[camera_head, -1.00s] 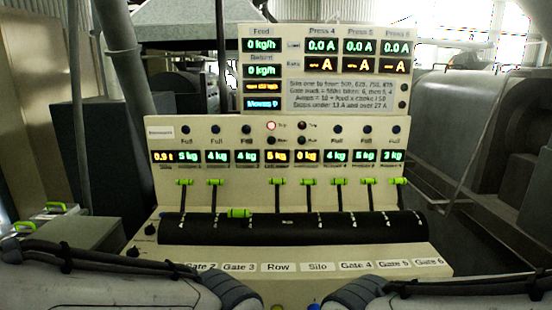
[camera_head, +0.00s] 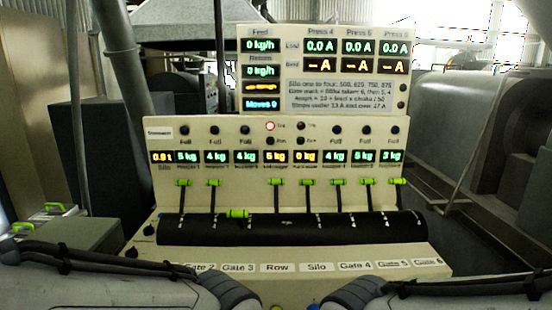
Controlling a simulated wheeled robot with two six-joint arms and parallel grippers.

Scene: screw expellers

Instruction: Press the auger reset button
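A cream control console (camera_head: 390,250) stands in front of me. No button with a readable auger reset label shows. Coloured button tops peek over the bottom edge of the frame: a dull grey one (camera_head: 277,307) and a bluish one (camera_head: 313,307), both mostly cut off. On the upright panel a red lamp (camera_head: 270,126) is lit, with a dark lamp (camera_head: 301,126) beside it. My two forearms come in at the lower left and lower right. Both grippers lie outside the frame.
Green-handled levers rise from a black curved cover (camera_head: 290,229); one lever (camera_head: 237,213) sits lower than the others. A display board (camera_head: 340,103) stands above. A grey box (camera_head: 75,235) with green handles is at left. A dark knob (camera_head: 131,252) sits on the console's left.

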